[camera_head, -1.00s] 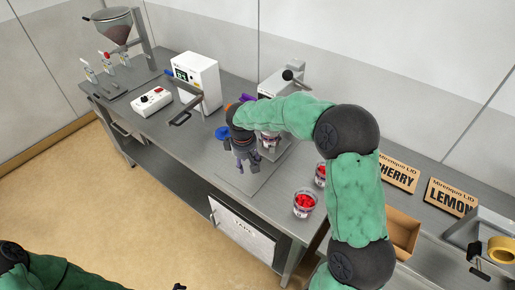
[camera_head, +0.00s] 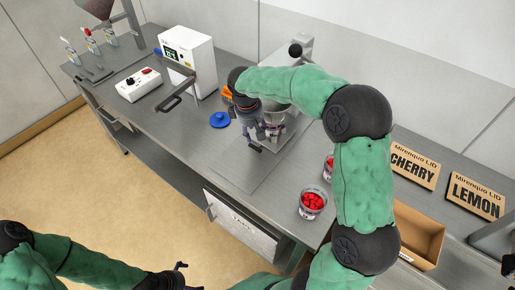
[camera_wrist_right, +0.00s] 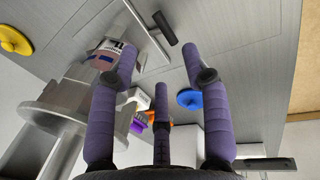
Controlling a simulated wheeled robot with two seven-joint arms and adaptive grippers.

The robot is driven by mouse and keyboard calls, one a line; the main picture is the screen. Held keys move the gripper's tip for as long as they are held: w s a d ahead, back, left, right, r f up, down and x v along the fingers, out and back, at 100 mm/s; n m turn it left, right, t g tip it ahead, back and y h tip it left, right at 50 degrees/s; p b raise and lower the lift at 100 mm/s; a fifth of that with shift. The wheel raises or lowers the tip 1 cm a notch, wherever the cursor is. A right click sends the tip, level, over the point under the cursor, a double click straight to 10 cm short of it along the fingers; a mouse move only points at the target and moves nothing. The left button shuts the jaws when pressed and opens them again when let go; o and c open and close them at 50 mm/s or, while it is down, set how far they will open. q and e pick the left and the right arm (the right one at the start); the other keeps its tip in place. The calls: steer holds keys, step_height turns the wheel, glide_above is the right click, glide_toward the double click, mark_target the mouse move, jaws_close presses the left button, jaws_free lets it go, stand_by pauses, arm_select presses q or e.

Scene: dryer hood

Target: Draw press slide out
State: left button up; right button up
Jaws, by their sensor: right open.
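The grey press (camera_head: 304,46) with a black knob stands on the bench, partly hidden behind my right arm. In the right wrist view its metal body (camera_wrist_right: 60,112) fills the left side, with a labelled cup (camera_wrist_right: 104,56) at it. The slide's black bar handle (camera_wrist_right: 164,28) shows beyond my fingertips on a short metal piece. The handle also seems to show in the head view (camera_head: 254,149). My right gripper (camera_head: 264,132) is open and empty in front of the press; its fingers (camera_wrist_right: 160,56) spread short of the handle. My left gripper (camera_head: 184,276) is low at the bottom edge, away from the bench.
A blue lid (camera_head: 219,120) lies left of the press. Cups of red pieces (camera_head: 312,203) stand at the bench's front right. A white sealer (camera_head: 188,58) with a protruding lever and a switch box (camera_head: 139,85) stand left. An open cardboard box (camera_head: 420,238) is at right.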

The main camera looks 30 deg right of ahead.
mark_target(257, 147)
steer(key=f+b, duration=0.1)
steer(key=f, duration=0.2)
steer(key=d+f, duration=0.1)
steer(key=f, duration=0.3)
steer(key=w+d+f+b, duration=0.1)
steer(key=f, duration=0.3)
steer(key=shift+b, duration=0.3)
steer(key=shift+f, duration=0.15)
jaws_close()
